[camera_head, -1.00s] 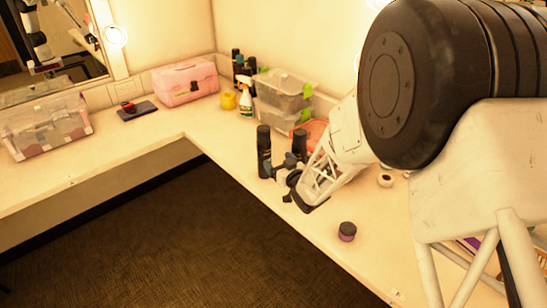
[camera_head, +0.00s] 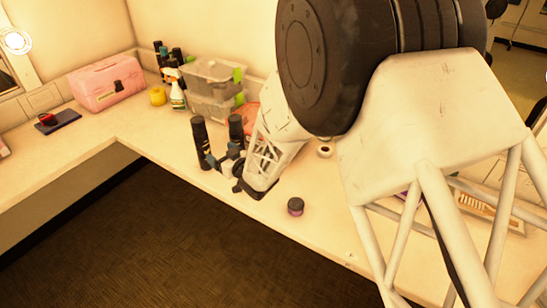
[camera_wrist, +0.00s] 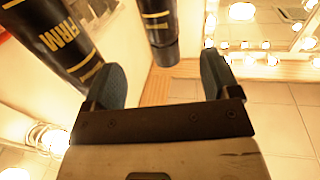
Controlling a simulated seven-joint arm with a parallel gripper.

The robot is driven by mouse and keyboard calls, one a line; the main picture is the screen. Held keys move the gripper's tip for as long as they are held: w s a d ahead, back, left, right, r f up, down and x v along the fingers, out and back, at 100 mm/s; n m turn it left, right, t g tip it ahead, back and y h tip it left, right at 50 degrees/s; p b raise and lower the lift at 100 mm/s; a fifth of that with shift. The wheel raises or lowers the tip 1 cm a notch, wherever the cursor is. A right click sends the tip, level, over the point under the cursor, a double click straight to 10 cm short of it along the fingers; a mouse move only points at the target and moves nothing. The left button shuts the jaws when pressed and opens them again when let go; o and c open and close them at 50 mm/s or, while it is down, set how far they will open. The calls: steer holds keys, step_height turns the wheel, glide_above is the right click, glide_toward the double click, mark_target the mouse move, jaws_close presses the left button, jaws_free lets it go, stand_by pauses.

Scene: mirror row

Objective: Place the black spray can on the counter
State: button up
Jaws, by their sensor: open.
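Two black cans stand upright on the cream counter (camera_head: 268,212): a left one (camera_head: 200,143) near the front edge and a right one (camera_head: 236,128) a little farther back. My gripper (camera_head: 220,160) is low over the counter close beside both cans, its fingers partly hidden by their dark colour. In the wrist view my gripper (camera_wrist: 162,78) is open with nothing between its fingertips. A black can marked FIRM (camera_wrist: 62,42) leans across the left of that view, outside the left finger. Another black can (camera_wrist: 158,28) shows beyond the gap. I cannot tell whether a finger touches a can.
A purple-and-black jar (camera_head: 295,206) stands right of my gripper, with a white roll (camera_head: 324,152) behind it. Clear bins (camera_head: 212,88), a spray bottle (camera_head: 176,92), a yellow item (camera_head: 157,96) and a pink case (camera_head: 106,84) stand farther back. The front counter near the jar is clear.

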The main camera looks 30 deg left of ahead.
stand_by(0.3)
steer(key=w+d+r+m+t+h, duration=0.25)
steer(key=w+d+r, duration=0.3)
steer(key=d, duration=0.35)
steer(key=w+d+r+m+t+h, duration=0.25)
steer(key=w+d+r, duration=0.25)
steer(key=w+d, duration=0.3)
steer(key=d+r+m+t+h, duration=0.15)
steer(key=d+r+h, duration=0.25)
steer(key=d, duration=0.9)
steer(key=d+r+m+h, duration=0.2)
steer(key=d+r+h, duration=0.15)
steer(key=d, duration=0.95)
steer(key=s+d+r+m+g+h, duration=0.2)
steer(key=s+d, duration=0.4)
steer(key=d, duration=0.5)
steer(key=s+d+r+m+g+h, duration=0.1)
steer(key=s+d+r+m+h, duration=0.15)
steer(key=s+d, duration=0.65)
steer(key=s+d+m+g, duration=0.3)
steer(key=s+d, duration=0.8)
steer(key=s, duration=0.5)
steer(key=shift+s+d+g+h, duration=0.15)
steer(key=shift+s+g+h, duration=0.15)
steer(key=shift+g, duration=0.35)
